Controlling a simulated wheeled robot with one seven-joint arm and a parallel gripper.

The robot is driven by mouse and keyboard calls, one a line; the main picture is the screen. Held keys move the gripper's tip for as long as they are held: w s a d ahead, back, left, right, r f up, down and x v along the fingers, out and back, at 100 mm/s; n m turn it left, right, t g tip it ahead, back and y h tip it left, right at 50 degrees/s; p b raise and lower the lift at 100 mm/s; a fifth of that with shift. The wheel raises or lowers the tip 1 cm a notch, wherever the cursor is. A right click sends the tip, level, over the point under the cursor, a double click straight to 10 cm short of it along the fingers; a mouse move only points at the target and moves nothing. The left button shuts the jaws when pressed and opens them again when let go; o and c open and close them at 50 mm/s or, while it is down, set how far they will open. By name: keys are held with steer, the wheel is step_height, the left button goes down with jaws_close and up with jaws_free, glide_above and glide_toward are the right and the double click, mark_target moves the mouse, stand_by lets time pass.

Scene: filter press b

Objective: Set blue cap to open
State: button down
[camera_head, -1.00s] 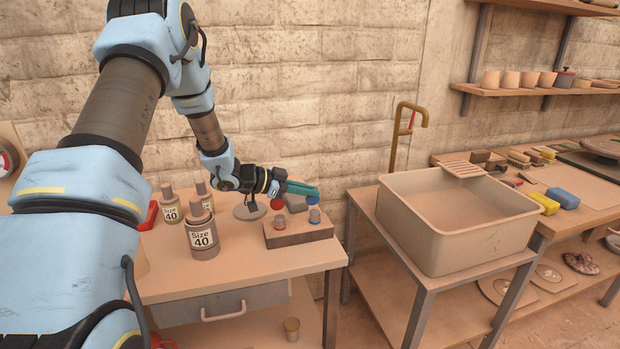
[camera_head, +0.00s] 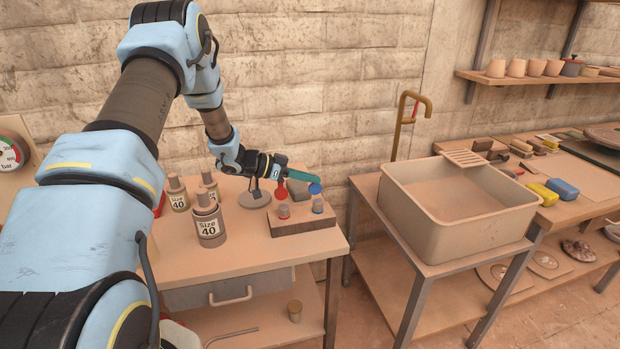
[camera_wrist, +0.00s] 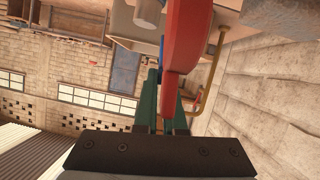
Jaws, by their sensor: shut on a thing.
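In the head view a blue cap (camera_head: 315,189) shows as a small disc above the right grey post, which has a blue ring at its foot. My gripper (camera_head: 312,179) reaches in from the left, its teal fingers shut on the blue cap at their tips. A red cap (camera_head: 281,191) stands above the left post, close beside my fingers. In the wrist view the red cap (camera_wrist: 184,45) fills the upper middle and hides part of my fingers (camera_wrist: 160,85). Only a sliver of blue shows there between the fingertips. I cannot tell how far the blue cap is tilted.
Both posts stand on a brown block (camera_head: 303,220) on the wooden table (camera_head: 205,263). Several bottles, one labelled Size 40 (camera_head: 209,228), stand left of it. A grey round base (camera_head: 254,199) is behind. A sink basin (camera_head: 455,220) stands to the right.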

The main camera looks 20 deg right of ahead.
steer(key=c, duration=1)
jaws_free()
steer(key=shift+a, duration=0.1)
steer(key=shift+w+a+r+b, duration=0.1)
steer(key=shift+w+a+b, duration=0.05)
steer(key=shift+a+b, duration=0.2)
steer(key=b+v, duration=0.3)
steer(key=v, duration=0.7)
steer(key=shift+b, duration=0.3)
steer(key=shift+r, duration=0.15)
